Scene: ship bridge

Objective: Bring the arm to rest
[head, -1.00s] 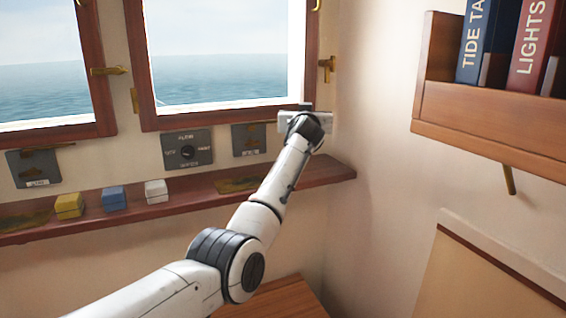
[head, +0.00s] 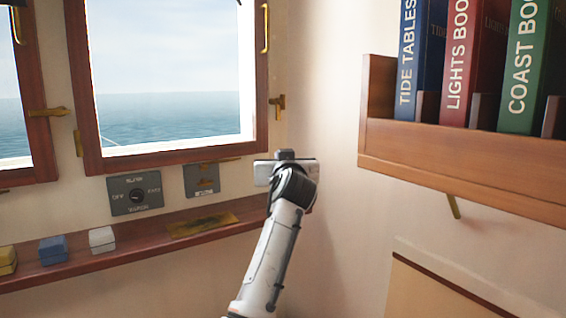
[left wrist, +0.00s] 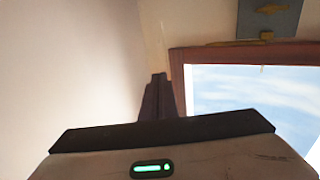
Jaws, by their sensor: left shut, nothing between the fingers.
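My left arm rises from the bottom of the head view, white with dark joints. Its gripper (head: 285,155) points away from me toward the wall by the corner, right of the window, and most of it is hidden behind the wrist. In the left wrist view the two dark fingers (left wrist: 158,80) are together, with nothing between them. No held object shows. My right arm and gripper are not in view.
A wooden ledge (head: 140,250) left of my arm carries yellow (head: 6,260), blue (head: 53,250) and white (head: 102,239) blocks and a brass plate (head: 202,224). A dial panel (head: 135,194) is above. A bookshelf (head: 450,160) juts out at right. Bare wall lies between.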

